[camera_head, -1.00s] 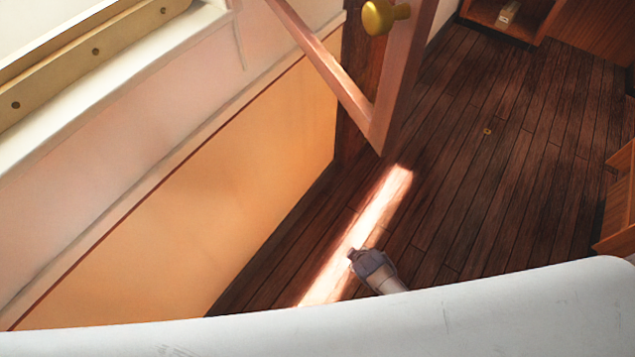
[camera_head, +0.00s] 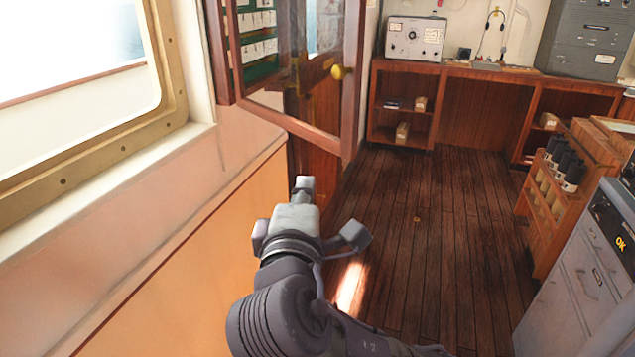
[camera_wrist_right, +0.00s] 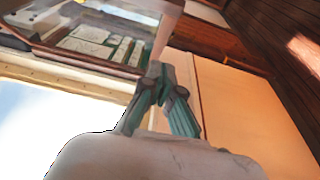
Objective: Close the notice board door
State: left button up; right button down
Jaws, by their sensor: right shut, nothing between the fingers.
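The notice board door (camera_head: 352,95) stands swung open, a reddish wood frame around glass with a brass knob (camera_head: 338,71). The notice board (camera_head: 258,48) shows behind it at the upper left, green with white papers. My right gripper (camera_head: 304,184) is shut and empty, just below the door's bottom rail in the head view. In the right wrist view my gripper (camera_wrist_right: 157,72) points at a pale wooden part of the door frame (camera_wrist_right: 168,28); I cannot tell if it touches. My left gripper is not in view.
A window (camera_head: 70,70) with a yellowish frame is at the left, above an orange wall panel (camera_head: 190,265). A wooden shelf counter (camera_head: 480,78) stands at the back. A bottle rack (camera_head: 550,195) and grey cabinet (camera_head: 570,285) stand at the right. The floor (camera_head: 440,220) between is clear.

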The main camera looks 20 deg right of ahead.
jog(key=p, duration=0.1)
send_near(330, 145)
jog(key=a, duration=0.3)
jog(key=w+d, duration=0.1)
jog(key=w, duration=0.1)
jog(key=w+d+p, duration=0.2)
jog(key=w, duration=0.1)
jog(key=shift+w+d+r, duration=0.1)
jog(key=shift+w+d, duration=0.25)
jog(key=shift+d, duration=0.05)
jog(key=shift+w+d, duration=0.15)
jog(key=shift+d, duration=0.4)
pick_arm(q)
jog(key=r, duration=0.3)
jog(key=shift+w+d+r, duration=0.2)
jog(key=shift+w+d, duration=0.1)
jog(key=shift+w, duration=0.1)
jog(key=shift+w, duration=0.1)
